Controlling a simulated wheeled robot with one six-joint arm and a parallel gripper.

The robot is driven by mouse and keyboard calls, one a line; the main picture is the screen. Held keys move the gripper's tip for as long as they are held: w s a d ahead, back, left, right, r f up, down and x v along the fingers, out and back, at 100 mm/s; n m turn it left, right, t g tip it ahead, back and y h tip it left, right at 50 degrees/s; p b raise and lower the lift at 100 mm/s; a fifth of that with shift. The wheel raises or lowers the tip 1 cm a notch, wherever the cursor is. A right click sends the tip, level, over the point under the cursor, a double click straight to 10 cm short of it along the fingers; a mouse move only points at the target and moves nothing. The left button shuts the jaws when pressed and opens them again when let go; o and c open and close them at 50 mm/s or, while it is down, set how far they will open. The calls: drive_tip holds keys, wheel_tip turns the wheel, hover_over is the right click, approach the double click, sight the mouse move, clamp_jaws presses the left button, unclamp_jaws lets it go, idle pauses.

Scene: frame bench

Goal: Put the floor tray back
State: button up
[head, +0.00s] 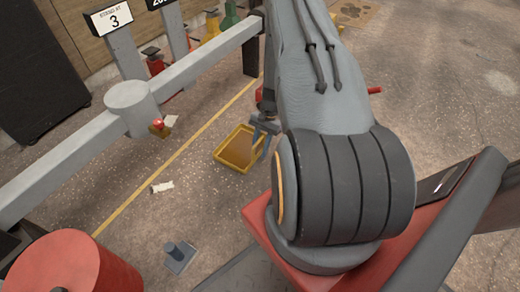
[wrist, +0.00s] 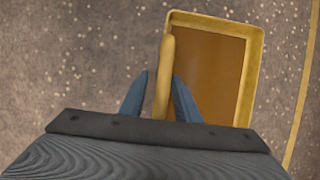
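The floor tray (head: 219,158) is a shallow yellow tray with a brown inside, and it appears to rest on the concrete floor. In the wrist view the tray (wrist: 255,60) lies up and to the right, with a raised yellow bar along its left side. My gripper (head: 262,133) is at the tray's right side in the head view. In the wrist view my gripper (wrist: 161,78) has one blue finger on each side of the bar. A small gap shows between the left finger and the bar; the right finger is very close to it.
A yellow floor line (head: 175,158) runs past the tray. A grey rail (head: 190,68) with a round post cap (head: 132,95) stands to the left. A white scrap (head: 162,187) and a small grey block (head: 178,252) lie on the floor. A red drum (head: 75,268) is at lower left.

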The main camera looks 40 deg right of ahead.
drive_tip(key=p+v, duration=0.4)
drive_tip(key=v, duration=0.7)
drive_tip(key=shift+r+p, duration=0.3)
drive_tip(key=shift+r, duration=0.05)
drive_tip(key=w+a+r+n+h, duration=0.1)
drive_tip(key=w+a+r+n, duration=0.15)
drive_tip(key=a+r, duration=0.55)
drive_tip(key=w+a+r+n, duration=0.2)
drive_tip(key=w+a+r, duration=0.2)
drive_tip(key=a+r, duration=0.3)
drive_tip(key=s+a+r+n+h, duration=0.1)
drive_tip(key=s+a+r+n, duration=0.15)
drive_tip(key=a+r, duration=0.55)
drive_tip(key=s+a+r+n, duration=0.25)
drive_tip(key=a+r, duration=0.35)
drive_tip(key=a, duration=0.4)
drive_tip(key=s+a+r+n+h, duration=0.1)
drive_tip(key=s+a+r+n, duration=0.5)
drive_tip(key=s+a+r, duration=0.45)
drive_tip(key=s+a+r+n, duration=0.1)
drive_tip(key=s+a+n, duration=0.1)
drive_tip(key=s, duration=0.7)
drive_tip(key=s+a+r+n+t, duration=0.1)
drive_tip(key=s+a+r+n, duration=0.1)
drive_tip(key=s, duration=0.7)
drive_tip(key=shift+a+n+t, duration=0.3)
drive_tip(key=shift+a+n, duration=0.45)
drive_tip(key=shift+r+p, duration=0.5)
drive_tip(key=shift+p, duration=0.05)
